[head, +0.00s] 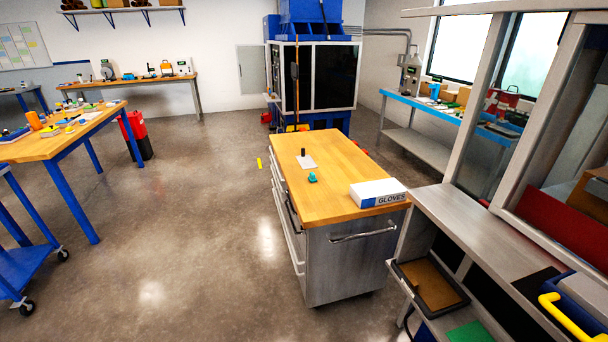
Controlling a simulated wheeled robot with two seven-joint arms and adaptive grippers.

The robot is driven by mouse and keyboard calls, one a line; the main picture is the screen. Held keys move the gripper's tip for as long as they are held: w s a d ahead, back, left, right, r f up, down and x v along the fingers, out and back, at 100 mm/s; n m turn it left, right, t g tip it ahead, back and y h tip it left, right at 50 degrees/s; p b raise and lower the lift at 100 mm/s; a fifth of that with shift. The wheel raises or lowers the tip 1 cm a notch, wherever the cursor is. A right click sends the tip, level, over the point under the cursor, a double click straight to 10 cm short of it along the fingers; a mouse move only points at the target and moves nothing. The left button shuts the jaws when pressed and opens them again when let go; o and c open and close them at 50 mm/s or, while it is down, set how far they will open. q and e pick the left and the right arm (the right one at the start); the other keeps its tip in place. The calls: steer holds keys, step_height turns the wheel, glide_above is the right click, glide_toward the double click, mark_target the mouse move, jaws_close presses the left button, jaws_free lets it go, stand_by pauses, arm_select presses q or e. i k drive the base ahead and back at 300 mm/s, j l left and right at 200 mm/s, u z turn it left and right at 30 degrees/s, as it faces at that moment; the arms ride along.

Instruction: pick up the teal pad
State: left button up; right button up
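A small teal object (312,178), which looks like the teal pad, lies on the wooden top of a metal drawer cabinet (350,262) in the middle of the head view. Neither of my grippers is in view.
Beside the teal object are a white sheet (306,162) with a black upright item (303,153) and a glove box (378,192). A metal workstation (470,225) stands close on the right; a wooden table (60,145) is at left. The floor (190,230) between is clear.

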mark_target(312, 177)
steer(key=i+j+u, duration=0.1)
steer(key=i, duration=0.35)
steer(key=i+j+u, duration=0.1)
steer(key=i+j, duration=0.15)
steer(key=i, duration=0.25)
steer(key=i+j, duration=0.15)
steer(key=i, duration=0.35)
steer(key=u, duration=0.05)
